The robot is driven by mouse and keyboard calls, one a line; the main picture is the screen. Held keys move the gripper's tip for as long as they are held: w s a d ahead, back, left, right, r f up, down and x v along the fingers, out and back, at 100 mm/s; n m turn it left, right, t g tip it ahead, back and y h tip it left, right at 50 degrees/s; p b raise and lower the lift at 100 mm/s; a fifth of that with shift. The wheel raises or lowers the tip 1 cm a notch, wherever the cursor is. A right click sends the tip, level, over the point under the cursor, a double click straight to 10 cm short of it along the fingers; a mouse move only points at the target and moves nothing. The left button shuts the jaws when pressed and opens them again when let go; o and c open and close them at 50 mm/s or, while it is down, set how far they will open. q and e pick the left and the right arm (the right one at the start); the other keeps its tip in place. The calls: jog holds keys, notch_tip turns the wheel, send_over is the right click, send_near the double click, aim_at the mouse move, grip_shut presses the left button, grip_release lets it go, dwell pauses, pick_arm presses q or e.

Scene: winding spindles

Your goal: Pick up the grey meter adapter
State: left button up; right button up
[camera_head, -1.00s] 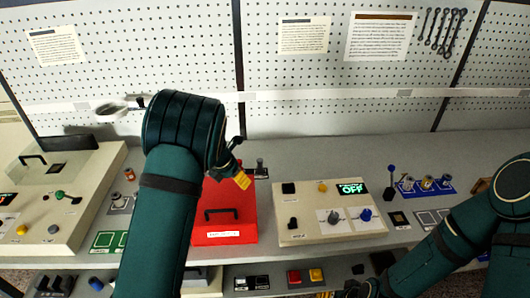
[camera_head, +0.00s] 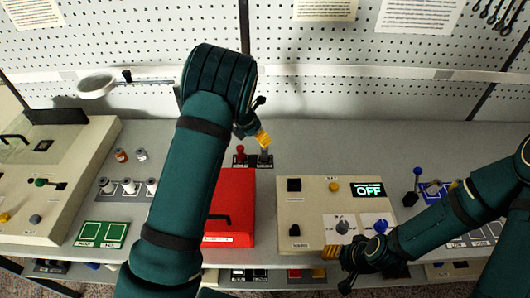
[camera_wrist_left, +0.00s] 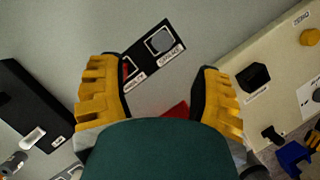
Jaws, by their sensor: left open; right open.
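A small grey upright piece (camera_head: 264,158), which looks like the grey meter adapter, stands on a black labelled plate at the back of the bench, beside a similar red piece (camera_head: 240,157). In the left wrist view the grey piece (camera_wrist_left: 160,41) shows from above in one framed square of that plate. My left gripper (camera_head: 260,136) is open and empty, just above and behind the grey piece in the head view. In the left wrist view its yellow fingers (camera_wrist_left: 160,97) are spread, with the plate beyond them. My right gripper (camera_head: 334,263) is open and empty at the bench's front.
A red case (camera_head: 233,226) stands in front of the plate, partly hidden by my left arm. A beige panel (camera_head: 297,213) with knobs and an OFF display stands to the right. White-topped pieces (camera_head: 129,186) stand left. Bare bench lies behind the beige panel.

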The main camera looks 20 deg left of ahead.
aim_at(264, 149)
pick_arm(q)
jog(key=x, duration=0.9)
jog(key=shift+d+f, duration=0.15)
jog(key=shift+f, duration=0.1)
grip_shut()
